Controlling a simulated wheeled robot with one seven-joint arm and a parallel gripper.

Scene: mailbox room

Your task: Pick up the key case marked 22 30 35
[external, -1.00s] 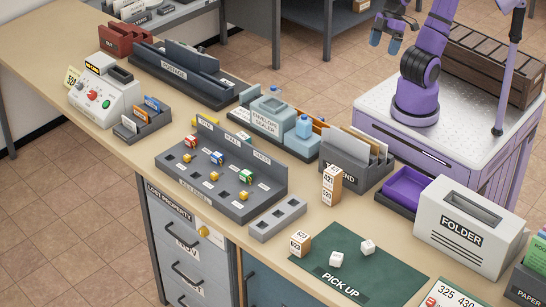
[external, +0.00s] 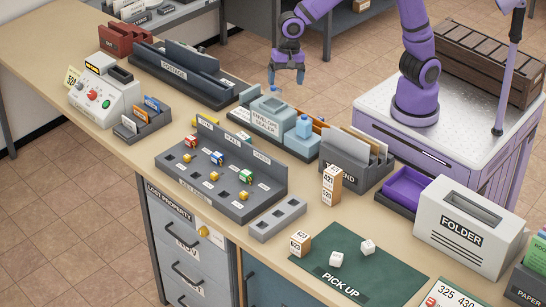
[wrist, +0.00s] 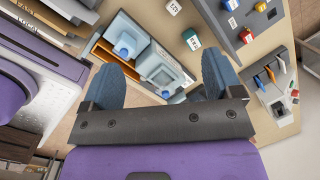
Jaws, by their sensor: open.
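My gripper (external: 288,78) is open and empty, in the air behind the envelope sealer. Its two blue fingers (wrist: 162,75) are spread apart in the wrist view.
The envelope sealer (external: 268,112) and letter holder (external: 350,160) stand between my gripper and the front counter. A folder box (external: 465,225) is at right.

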